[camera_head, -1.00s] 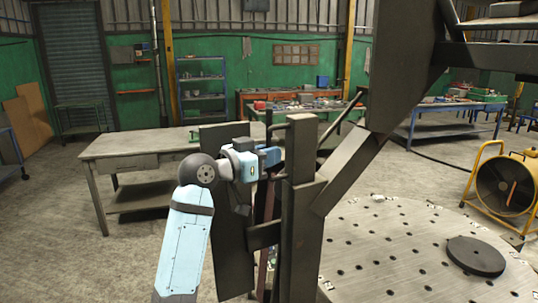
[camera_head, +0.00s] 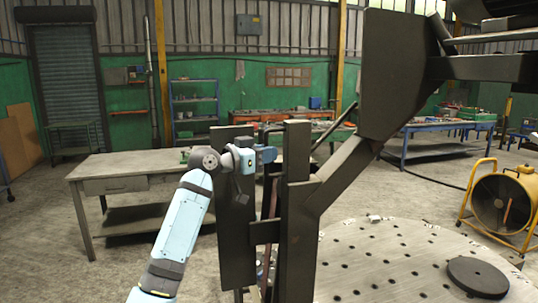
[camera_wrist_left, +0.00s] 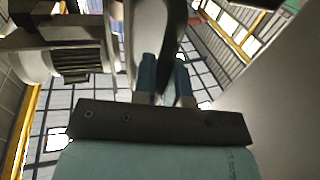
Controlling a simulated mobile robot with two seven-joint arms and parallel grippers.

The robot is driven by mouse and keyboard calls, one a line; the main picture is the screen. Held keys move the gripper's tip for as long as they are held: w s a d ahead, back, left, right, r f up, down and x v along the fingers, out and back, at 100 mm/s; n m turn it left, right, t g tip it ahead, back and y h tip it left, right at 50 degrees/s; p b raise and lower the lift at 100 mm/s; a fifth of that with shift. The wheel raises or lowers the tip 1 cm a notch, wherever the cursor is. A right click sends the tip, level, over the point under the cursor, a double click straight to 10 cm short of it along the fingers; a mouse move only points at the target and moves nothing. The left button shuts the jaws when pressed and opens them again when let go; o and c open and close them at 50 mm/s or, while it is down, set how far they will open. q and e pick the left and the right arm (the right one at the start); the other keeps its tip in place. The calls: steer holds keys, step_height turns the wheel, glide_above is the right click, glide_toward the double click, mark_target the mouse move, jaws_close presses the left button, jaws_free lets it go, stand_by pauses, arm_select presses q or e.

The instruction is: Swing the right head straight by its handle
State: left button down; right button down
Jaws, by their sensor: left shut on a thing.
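My left gripper (camera_head: 268,154) is at the dark upright frame of the head (camera_head: 298,210), near its top. It is shut on the dark handle (camera_head: 272,129), a thin bar beside the post; the post and gripper hide part of it. In the left wrist view the two blue fingers (camera_wrist_left: 165,78) stand on either side of the dark handle (camera_wrist_left: 170,35). A sloping dark brace joins the post to a large dark plate (camera_head: 390,70) at the upper right. My right gripper is not in view.
A round perforated table (camera_head: 375,275) with a dark disc (camera_head: 477,278) stands at lower right. A yellow fan (camera_head: 500,203) is beyond it. A grey workbench (camera_head: 130,168) stands behind my left arm. Open floor lies at lower left.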

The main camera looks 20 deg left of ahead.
arm_select(q)
steer(key=c, duration=1.5)
jaws_free()
steer(key=shift+s, duration=0.15)
steer(key=o, duration=0.3)
steer(key=shift+w, duration=0.2)
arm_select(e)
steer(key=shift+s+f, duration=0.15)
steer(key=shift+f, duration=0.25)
